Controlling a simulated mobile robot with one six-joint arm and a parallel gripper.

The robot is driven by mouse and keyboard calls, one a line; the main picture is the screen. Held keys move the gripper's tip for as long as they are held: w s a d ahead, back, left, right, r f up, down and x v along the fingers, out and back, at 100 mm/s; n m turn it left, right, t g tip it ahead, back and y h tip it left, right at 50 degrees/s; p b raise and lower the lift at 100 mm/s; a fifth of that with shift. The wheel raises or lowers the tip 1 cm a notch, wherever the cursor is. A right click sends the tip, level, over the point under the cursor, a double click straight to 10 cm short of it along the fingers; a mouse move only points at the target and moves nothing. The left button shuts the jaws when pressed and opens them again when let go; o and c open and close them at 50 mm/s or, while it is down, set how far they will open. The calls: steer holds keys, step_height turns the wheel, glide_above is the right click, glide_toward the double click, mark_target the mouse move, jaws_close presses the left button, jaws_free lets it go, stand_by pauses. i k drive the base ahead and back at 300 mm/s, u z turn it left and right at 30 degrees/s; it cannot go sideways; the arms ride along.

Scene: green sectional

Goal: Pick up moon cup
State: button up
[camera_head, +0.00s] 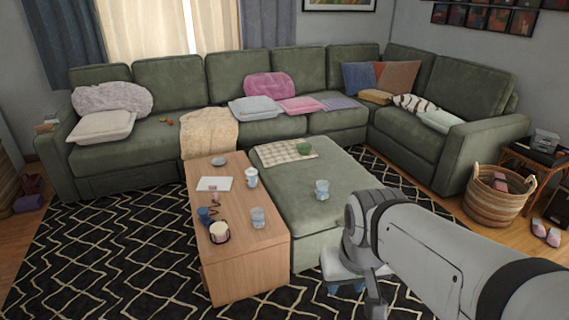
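I cannot tell which cup is the moon cup; no moon mark is readable at this size. A pale blue cup (321,189) stands upright on the green ottoman. A similar cup (257,217) stands on the wooden coffee table, with a white and blue cup (251,178) farther back. A dark blue cup (204,215) and a cream and dark round container (219,232) are near the table's left edge. My gripper (347,287) hangs low at the ottoman's front right, apart from all the cups. My own arm partly hides it, and its opening is unclear.
The coffee table (240,262) and ottoman (340,211) stand side by side on a patterned rug (120,255). The sectional (170,142) bounds the back and right. A wicker basket (484,205) stands right.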

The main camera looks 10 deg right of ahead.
mark_target(322, 190)
steer(key=u, duration=0.2)
steer(key=i, duration=2)
steer(key=z, duration=0.75)
steer(key=k, duration=0.85)
steer(key=z, duration=0.15)
steer(key=i, duration=0.85)
